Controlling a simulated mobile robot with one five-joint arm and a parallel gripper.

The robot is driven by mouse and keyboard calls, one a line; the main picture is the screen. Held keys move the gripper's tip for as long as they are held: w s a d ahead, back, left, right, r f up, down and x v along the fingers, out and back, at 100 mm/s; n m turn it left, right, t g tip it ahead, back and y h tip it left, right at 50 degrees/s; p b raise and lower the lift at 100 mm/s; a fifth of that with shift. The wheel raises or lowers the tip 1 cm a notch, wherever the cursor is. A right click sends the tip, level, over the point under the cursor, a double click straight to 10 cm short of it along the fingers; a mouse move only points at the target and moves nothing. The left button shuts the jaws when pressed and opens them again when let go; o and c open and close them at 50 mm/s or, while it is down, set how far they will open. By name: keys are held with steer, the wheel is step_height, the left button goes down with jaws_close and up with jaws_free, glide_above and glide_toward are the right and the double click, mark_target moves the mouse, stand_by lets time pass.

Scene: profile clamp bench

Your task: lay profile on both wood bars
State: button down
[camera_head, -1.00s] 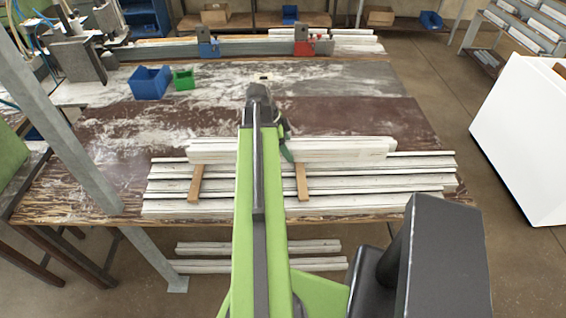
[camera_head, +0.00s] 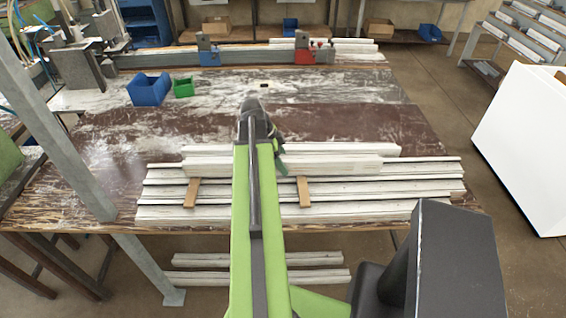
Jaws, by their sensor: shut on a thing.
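A long white profile (camera_head: 335,167) lies crosswise in front of my arm, over the far ends of both wood bars. The left wood bar (camera_head: 192,193) and right wood bar (camera_head: 304,193) lie across a layer of white profiles, with their near parts showing. My gripper (camera_head: 279,162) is shut on the profile near its middle, mostly hidden behind my green arm. Whether the profile touches the bars or is held just above them cannot be told. The bars' far ends are hidden under it.
Another white profile (camera_head: 392,150) lies just behind the held one. Several white profiles (camera_head: 400,188) lie under the bars on the brown bench (camera_head: 330,115). A blue bin (camera_head: 149,89) and green bin (camera_head: 183,88) stand at the back left. A grey post (camera_head: 60,120) rises at left.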

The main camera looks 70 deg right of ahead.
steer(key=shift+c, duration=1.6)
jaws_free()
steer(key=p+v, duration=1.1)
steer(key=v, duration=0.1)
steer(key=shift+a, duration=0.1)
